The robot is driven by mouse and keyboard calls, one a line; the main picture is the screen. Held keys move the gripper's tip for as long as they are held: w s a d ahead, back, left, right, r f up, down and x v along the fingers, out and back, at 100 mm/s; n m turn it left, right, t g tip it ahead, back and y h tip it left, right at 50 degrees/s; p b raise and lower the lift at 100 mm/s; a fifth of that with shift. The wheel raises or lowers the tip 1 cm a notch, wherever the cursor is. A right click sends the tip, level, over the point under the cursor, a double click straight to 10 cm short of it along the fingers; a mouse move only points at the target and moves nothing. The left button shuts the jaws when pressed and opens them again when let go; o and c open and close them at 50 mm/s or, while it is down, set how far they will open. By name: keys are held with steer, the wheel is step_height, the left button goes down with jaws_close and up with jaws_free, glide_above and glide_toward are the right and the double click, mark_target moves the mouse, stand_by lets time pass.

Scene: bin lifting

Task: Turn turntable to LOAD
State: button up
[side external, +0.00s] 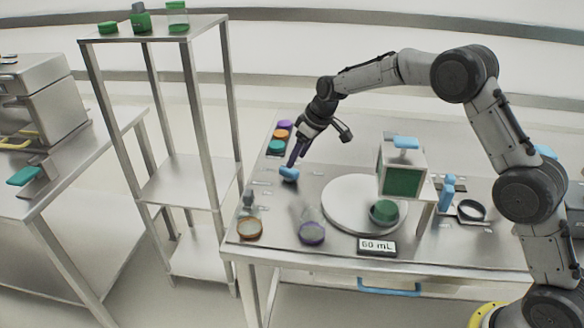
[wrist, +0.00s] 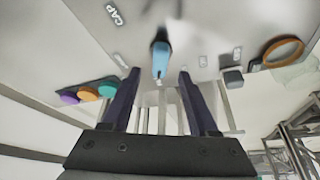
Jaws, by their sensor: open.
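The turntable (side external: 338,212) is a round white disc on the metal table in the side view, with a green cup-like piece (side external: 384,213) near its front right edge. A blue handle (side external: 289,174) stands on the table left of the disc; in the wrist view the blue handle (wrist: 160,58) lies ahead of and between my fingers. My gripper (side external: 293,163) is just above or beside this handle, with dark purple fingers. In the wrist view my gripper (wrist: 158,84) is open and nothing is between the fingers. Whether a finger touches the handle I cannot tell. No LOAD label is readable.
A white-and-green box (side external: 403,172) stands over the disc's right side. Purple, orange and teal caps (side external: 280,135) sit at the table's left back. Two round rings (side external: 250,228) and a "60 mL" sign (side external: 377,246) line the front. A shelf (side external: 170,180) stands left.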

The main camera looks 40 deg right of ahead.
mark_target(292, 170)
steer(key=shift+x, duration=2.75)
steer(key=shift+c, duration=0.3)
steer(key=shift+s, duration=0.1)
jaws_close()
